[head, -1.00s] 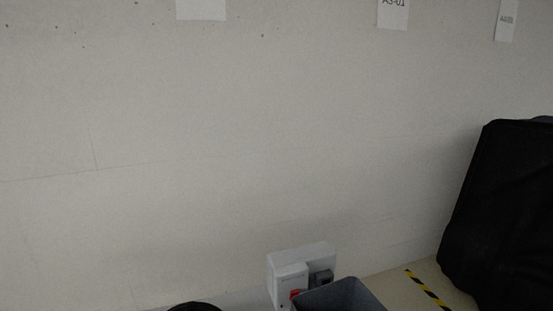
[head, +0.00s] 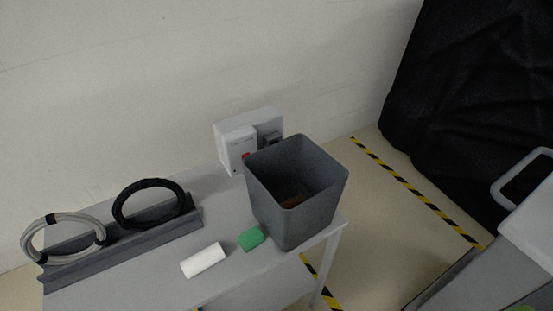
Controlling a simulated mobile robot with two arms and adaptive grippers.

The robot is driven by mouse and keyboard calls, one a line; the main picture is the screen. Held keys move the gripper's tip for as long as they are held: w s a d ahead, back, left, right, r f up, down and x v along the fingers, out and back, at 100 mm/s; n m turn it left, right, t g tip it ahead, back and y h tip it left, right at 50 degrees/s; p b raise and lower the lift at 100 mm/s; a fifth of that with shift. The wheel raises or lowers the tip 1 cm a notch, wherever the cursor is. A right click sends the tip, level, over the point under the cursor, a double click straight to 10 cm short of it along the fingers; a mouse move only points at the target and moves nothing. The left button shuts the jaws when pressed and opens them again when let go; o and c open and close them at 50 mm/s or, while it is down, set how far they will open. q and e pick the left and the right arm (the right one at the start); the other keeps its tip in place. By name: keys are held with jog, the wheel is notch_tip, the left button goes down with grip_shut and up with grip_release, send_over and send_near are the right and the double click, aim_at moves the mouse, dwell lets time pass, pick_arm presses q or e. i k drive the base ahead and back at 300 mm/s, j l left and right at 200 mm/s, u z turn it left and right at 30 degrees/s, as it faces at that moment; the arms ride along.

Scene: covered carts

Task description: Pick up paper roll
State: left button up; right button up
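The paper roll (head: 204,261) is a white cylinder lying on its side on the grey table (head: 170,285), near the table's front edge. A green block (head: 251,239) lies just to its right, with a small gap between them. Neither of my grippers is in the head view.
A dark grey bin (head: 292,210) stands on the table's right end with something brown inside. A grey rack (head: 130,247) at left holds a black coil (head: 148,204) and a grey coil (head: 63,238). A white wall box (head: 240,140) is behind. A black cover (head: 460,90) hangs at right.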

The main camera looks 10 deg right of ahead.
aim_at(196, 264)
jog(key=l+u, duration=0.25)
jog(key=l, duration=0.2)
jog(key=l+u, duration=0.25)
jog(key=l, duration=0.2)
jog(key=l+u, duration=0.25)
jog(key=l, duration=0.2)
jog(key=k+l+u, duration=0.25)
jog(key=l, duration=0.15)
jog(key=l+u, duration=0.25)
jog(key=l, duration=0.2)
jog(key=k, duration=0.05)
